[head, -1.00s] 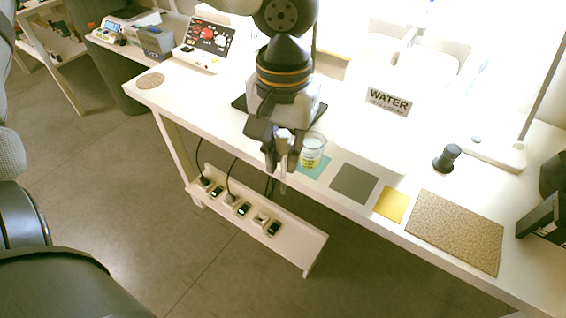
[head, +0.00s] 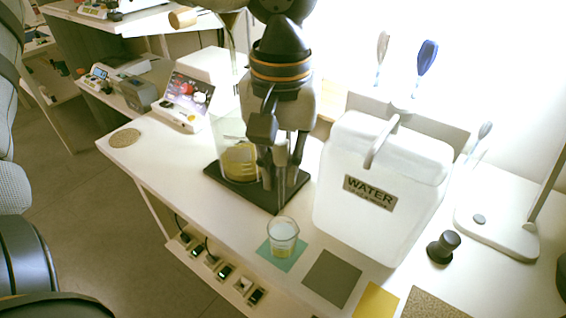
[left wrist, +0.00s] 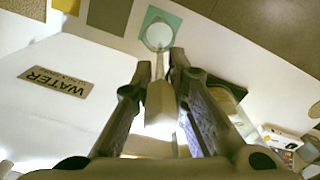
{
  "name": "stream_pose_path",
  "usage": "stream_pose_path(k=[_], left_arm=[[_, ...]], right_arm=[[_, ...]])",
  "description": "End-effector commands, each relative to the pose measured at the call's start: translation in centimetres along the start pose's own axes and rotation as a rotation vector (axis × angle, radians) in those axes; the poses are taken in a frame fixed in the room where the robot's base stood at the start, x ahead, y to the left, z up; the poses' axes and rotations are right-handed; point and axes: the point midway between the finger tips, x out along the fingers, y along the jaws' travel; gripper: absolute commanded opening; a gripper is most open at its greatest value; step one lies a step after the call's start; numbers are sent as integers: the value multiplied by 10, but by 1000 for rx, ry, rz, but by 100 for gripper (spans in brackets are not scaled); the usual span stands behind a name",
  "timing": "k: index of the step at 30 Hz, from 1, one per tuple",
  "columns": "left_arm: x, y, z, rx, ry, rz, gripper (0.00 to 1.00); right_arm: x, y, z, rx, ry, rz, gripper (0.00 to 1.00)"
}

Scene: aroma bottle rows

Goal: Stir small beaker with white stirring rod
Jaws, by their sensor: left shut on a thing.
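The small glass beaker (head: 283,237) stands upright on a teal square mat (head: 277,262) near the table's front edge, with pale contents and a yellow marking. My left gripper (head: 281,168) is shut on the white stirring rod (head: 281,188), which hangs down. In the head view the rod's lower end shows just above the beaker's rim; I cannot tell whether it is inside. In the left wrist view the rod's thick white part (left wrist: 160,108) lies between the fingers and its thin end points to the beaker (left wrist: 158,36). My right gripper is not in view.
A large glass vessel with yellow contents (head: 238,162) stands on a black plate (head: 268,197) behind my left gripper. A white WATER container (head: 375,215) is close on the right. A grey mat (head: 332,278) and a yellow mat (head: 376,302) lie right of the beaker.

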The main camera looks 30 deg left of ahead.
Motion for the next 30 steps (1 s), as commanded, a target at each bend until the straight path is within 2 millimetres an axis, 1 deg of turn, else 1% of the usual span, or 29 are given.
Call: stream_pose_path(k=[2, 5, 17, 30], left_arm=[[0, 0, 1, 15, -1, 2, 0], [6, 0, 1, 15, -1, 0, 0], [42, 0, 1, 15, -1, 1, 0], [83, 0, 1, 15, -4, 0, 0]], right_arm=[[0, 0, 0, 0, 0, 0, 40], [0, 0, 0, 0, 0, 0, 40], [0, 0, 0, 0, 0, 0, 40], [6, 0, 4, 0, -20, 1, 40]])
